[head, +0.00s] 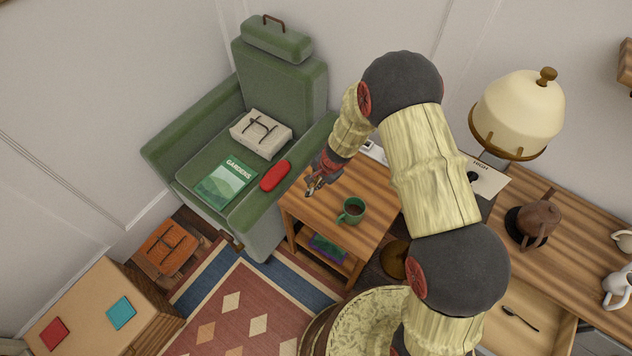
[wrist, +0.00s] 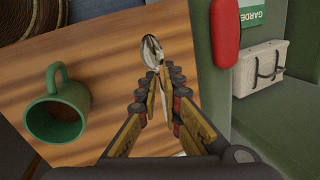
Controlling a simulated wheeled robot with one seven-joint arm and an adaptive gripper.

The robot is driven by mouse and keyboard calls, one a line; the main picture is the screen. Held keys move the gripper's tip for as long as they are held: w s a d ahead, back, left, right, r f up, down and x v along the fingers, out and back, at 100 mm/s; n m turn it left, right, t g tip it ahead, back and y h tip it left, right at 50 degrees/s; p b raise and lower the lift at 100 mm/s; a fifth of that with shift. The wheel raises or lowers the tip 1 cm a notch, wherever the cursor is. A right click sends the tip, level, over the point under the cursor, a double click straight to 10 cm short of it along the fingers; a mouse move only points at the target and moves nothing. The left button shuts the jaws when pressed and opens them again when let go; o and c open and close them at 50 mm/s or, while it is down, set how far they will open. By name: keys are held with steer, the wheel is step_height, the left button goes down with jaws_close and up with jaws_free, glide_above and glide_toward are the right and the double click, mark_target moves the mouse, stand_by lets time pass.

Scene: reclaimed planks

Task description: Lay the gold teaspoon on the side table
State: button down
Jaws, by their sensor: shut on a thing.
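The teaspoon (wrist: 151,52) is shiny metal; reflections make its gold colour hard to judge. In the wrist view its bowl sticks out past my fingertips, and much of its handle is hidden. My gripper (wrist: 158,82) is shut on the spoon. In the head view my gripper (head: 315,186) is over the left back part of the wooden side table (head: 315,213), near the armchair. The tabletop (wrist: 110,55) lies beneath the spoon in the wrist view. I cannot tell whether the spoon touches it.
A green mug (head: 351,211) stands on the side table, left of my gripper in the wrist view (wrist: 57,118). A green armchair (head: 213,138) adjoins the table, with a red case (head: 275,176) on its arm. Bare wood lies between mug and gripper.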

mark_target(313, 198)
steer(key=shift+f+b, duration=3.5)
steer(key=shift+f, duration=0.75)
steer(key=c, duration=1.9)
jaws_free()
steer(key=shift+o, duration=0.4)
steer(key=o, duration=0.4)
steer(key=shift+c, duration=0.2)
steer(key=shift+o, duration=0.3)
steer(key=shift+r, duration=0.15)
step_height(313, 198, up, 7)
steer(key=p, duration=0.5)
steer(key=shift+p, duration=0.4)
